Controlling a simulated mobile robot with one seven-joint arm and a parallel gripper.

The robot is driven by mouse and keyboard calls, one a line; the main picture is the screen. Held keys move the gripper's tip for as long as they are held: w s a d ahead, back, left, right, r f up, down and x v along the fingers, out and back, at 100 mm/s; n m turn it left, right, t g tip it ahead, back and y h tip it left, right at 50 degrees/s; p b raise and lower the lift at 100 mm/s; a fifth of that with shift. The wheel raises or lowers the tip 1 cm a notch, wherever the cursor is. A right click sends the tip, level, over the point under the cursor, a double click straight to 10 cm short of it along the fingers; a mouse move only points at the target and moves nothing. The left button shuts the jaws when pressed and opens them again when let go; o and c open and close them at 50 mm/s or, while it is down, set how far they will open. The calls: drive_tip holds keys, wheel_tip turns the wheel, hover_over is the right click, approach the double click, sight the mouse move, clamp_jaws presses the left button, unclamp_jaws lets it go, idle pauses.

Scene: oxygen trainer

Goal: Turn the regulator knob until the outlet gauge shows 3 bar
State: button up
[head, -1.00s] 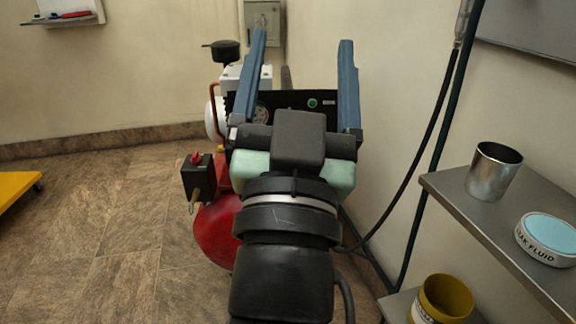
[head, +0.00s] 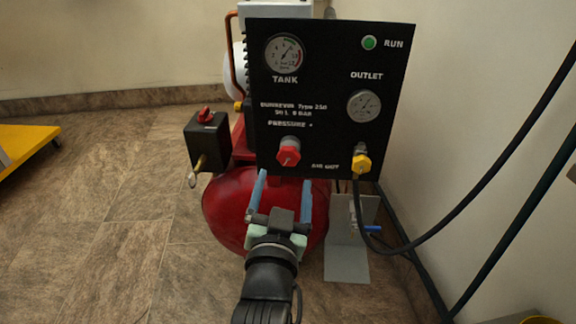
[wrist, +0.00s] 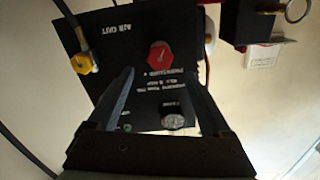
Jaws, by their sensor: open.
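The red regulator knob (head: 289,151) sits on the black panel (head: 330,60) under the word PRESSURE, with a pale pointer mark. It also shows in the wrist view (wrist: 160,56), above and between the fingers. The outlet gauge (head: 364,105) is on the panel's right side; its needle is too small to read. The tank gauge (head: 285,54) is at upper left. My gripper (head: 282,178) is open and empty. In the head view its fingertips are just below the knob, and I see no contact.
A yellow fitting (head: 361,164) with a black hose (head: 480,180) is right of the knob. A black box with a red switch (head: 207,130) is at left. The red tank (head: 228,205) lies below the panel. A grey bracket (head: 346,262) stands at right.

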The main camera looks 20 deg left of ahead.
sight(288, 158)
drive_tip(key=b+x, duration=0.2)
drive_tip(key=x, duration=0.4)
drive_tip(key=shift+f+b, duration=0.2)
drive_tip(key=shift+b, duration=0.15)
drive_tip(key=shift+b+x, duration=0.3)
drive_tip(key=shift+x, duration=0.55)
drive_tip(key=shift+r, duration=0.15)
clamp_jaws()
